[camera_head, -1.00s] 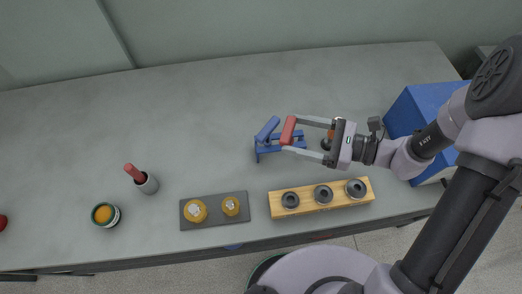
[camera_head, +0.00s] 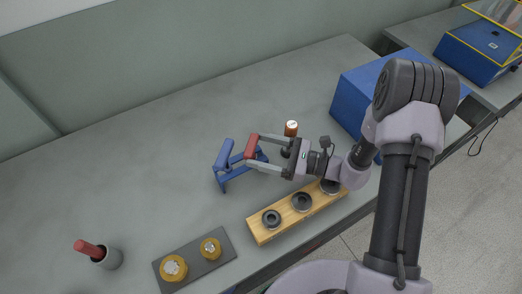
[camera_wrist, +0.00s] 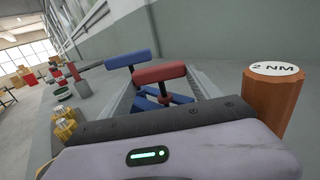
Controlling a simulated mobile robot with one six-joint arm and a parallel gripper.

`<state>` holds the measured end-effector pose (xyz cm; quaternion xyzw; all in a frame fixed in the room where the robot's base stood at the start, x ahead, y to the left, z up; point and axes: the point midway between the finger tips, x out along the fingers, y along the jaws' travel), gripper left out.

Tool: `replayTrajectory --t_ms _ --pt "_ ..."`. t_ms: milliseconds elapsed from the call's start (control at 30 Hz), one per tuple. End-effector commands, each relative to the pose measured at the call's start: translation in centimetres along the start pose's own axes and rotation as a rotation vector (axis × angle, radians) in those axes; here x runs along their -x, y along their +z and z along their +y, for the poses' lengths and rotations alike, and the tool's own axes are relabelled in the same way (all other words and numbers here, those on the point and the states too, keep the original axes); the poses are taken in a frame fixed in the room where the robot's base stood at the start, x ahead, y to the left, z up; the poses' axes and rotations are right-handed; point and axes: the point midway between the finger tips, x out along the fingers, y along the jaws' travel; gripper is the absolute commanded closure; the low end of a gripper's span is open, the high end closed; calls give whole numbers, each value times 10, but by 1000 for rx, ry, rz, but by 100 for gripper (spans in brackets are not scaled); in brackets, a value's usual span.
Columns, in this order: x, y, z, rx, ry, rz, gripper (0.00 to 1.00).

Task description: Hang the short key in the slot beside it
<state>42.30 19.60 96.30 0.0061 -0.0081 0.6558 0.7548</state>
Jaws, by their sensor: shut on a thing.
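A key with a red T-handle (camera_head: 251,147) is between the fingertips of my gripper (camera_head: 252,152), which is shut on it. Its red handle (camera_wrist: 158,73) also shows in the wrist view, with a dark shank below. A blue-handled key (camera_head: 225,153) stands close to its left; its handle (camera_wrist: 130,58) looks higher in the wrist view. Both are at a small blue rack (camera_head: 222,186), partly hidden by my gripper and the handles. I cannot tell whether the red key's shank is in a slot or above one, nor compare the key lengths.
A wooden block (camera_head: 263,231) with dark round sockets lies in front of my gripper. An orange cylinder marked 2 NM (camera_wrist: 272,105) stands close by. A blue box (camera_head: 352,105) is to the right. A grey tray (camera_head: 222,244) holds yellow pieces. The bench behind the rack is clear.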

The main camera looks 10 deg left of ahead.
Motion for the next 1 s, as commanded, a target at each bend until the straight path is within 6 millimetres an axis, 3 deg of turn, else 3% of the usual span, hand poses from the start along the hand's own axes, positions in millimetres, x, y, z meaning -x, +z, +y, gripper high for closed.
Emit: replayTrajectory --t_ms 67,100,200,567,667,1000 --pt "0 -4 0 0 0 0 70" --pt "0 -4 0 0 0 0 26" --pt "0 -3 0 0 0 0 6" --pt "0 2 0 0 1 0 6" --pt "13 2 -1 -1 -3 0 6" --pt "88 2 0 -1 -4 0 6"
